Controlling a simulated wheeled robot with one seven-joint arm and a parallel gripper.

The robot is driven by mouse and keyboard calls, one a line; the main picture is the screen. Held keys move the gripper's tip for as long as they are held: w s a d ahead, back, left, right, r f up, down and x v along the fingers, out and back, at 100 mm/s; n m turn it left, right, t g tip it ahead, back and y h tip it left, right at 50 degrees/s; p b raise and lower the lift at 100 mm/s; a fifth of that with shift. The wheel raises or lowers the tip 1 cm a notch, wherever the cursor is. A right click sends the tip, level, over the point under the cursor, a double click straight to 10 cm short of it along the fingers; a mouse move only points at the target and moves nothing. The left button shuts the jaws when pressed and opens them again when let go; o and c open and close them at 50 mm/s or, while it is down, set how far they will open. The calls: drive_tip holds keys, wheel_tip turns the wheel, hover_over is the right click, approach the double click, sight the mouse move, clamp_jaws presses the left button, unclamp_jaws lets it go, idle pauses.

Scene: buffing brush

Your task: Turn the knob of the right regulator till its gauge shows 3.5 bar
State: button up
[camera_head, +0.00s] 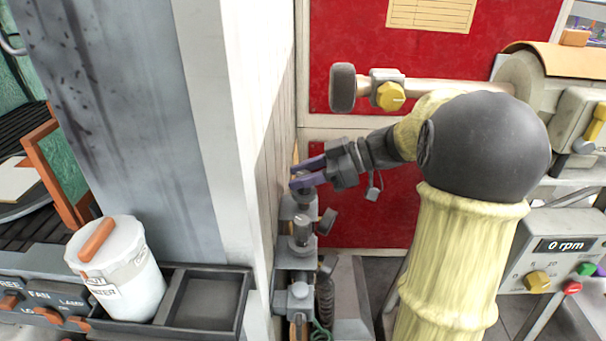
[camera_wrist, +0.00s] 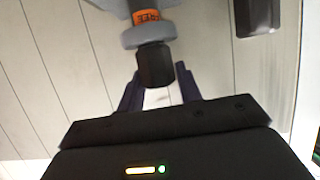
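My gripper (camera_head: 306,172), with two purple fingers, reaches left to the top of the farthest regulator (camera_head: 303,199) on the pale wall. In the wrist view my gripper (camera_wrist: 158,78) is open, with a finger on each side of the end of a dark knob (camera_wrist: 155,62). Small gaps seem to show beside the knob; contact is unclear. An orange label (camera_wrist: 146,16) and grey collar (camera_wrist: 148,35) lie beyond the knob. No gauge reading is visible.
A further grey fitting (camera_head: 299,294) stands below the regulators. A grey column (camera_head: 130,110) and a white lidded tub (camera_head: 118,268) are at left. Red panels (camera_head: 375,205) stand behind my arm. A grinder-like machine (camera_head: 530,80) is at right. A dark block (camera_wrist: 256,15) shows in the wrist view.

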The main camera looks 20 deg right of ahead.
drive_tip(key=c, duration=0.5)
drive_tip(key=shift+m+t+p, duration=0.4)
drive_tip(key=shift+p, duration=0.15)
drive_tip(key=shift+r+m+t+h+p, duration=0.15)
drive_tip(key=shift+m+t+h+p, duration=0.3)
drive_tip(key=shift+p, duration=0.2)
drive_tip(key=shift+m+t+h+p, duration=0.75)
drive_tip(key=shift+m+t+p, duration=0.35)
drive_tip(key=shift+m+t, duration=0.15)
drive_tip(key=shift+f+m+t+h+p, duration=0.15)
drive_tip(key=shift+m+t+h+p, duration=0.15)
drive_tip(key=shift+m+t+h, duration=0.7)
drive_tip(key=shift+f+m+t+h+p, duration=0.1)
drive_tip(key=shift+m+t+h+p, duration=0.15)
drive_tip(key=shift+m+t+h, duration=0.7)
drive_tip(key=shift+m+h, duration=0.25)
drive_tip(key=shift+m, duration=0.2)
